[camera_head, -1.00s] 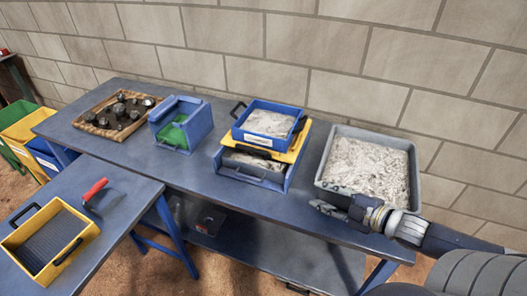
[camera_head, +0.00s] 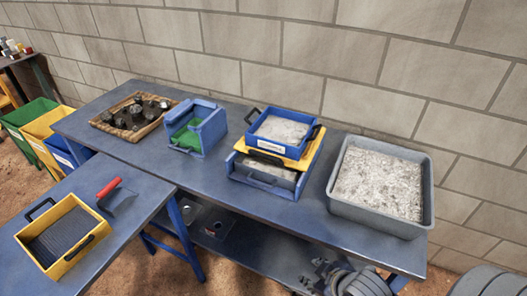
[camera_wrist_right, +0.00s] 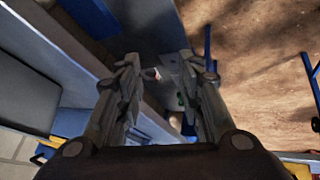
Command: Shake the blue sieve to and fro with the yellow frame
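My right gripper (camera_head: 322,272) is low at the bottom of the head view, in front of the table's front edge, right of and well apart from the sieve. In the right wrist view its two fingers (camera_wrist_right: 160,82) stand apart with nothing held between them. My left gripper is out of view.
A grey tub (camera_head: 427,205) of grit stands right of the sieve. Left are a blue box with green inside (camera_head: 211,128) and a wooden tray of dark stones (camera_head: 112,132). A yellow-framed sieve (camera_head: 88,252) and a red-handled scoop (camera_head: 115,190) lie on the front-left table.

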